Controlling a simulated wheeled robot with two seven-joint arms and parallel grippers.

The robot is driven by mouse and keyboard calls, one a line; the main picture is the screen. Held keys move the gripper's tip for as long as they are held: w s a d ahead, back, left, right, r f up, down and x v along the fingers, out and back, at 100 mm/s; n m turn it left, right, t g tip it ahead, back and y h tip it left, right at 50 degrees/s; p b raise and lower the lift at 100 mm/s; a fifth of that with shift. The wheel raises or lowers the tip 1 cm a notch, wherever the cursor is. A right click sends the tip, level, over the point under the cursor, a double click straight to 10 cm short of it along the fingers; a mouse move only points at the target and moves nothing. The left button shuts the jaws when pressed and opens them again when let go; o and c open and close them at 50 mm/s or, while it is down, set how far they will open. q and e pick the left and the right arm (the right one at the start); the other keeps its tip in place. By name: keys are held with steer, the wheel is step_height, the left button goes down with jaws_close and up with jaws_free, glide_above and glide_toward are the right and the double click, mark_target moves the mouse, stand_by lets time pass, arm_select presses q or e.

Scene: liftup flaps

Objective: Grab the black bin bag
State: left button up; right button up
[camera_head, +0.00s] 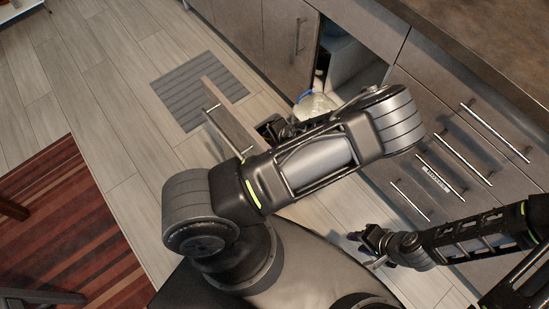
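I cannot make out a black bin bag for certain. A pale, translucent bag-like thing (315,105) with a bit of blue lies at the mouth of the open lower cabinet (347,58). My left gripper (268,128) is a dark shape behind my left arm, just left of the pale thing, between it and the open door. My arm hides much of it, so its fingers and anything in them are unclear. My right gripper (364,250) is low in front of the drawers, with its fingers apart and nothing visible between them.
An open cabinet door (228,122) sticks out over the floor beside my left gripper. Drawers with bar handles (495,132) and a brown countertop (480,35) are at the right. A grey mat (185,90) and a striped red rug (70,225) lie on the floor at the left.

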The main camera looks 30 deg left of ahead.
arm_select(q)
steer(key=shift+x, duration=0.95)
jaws_close()
stand_by(1.1)
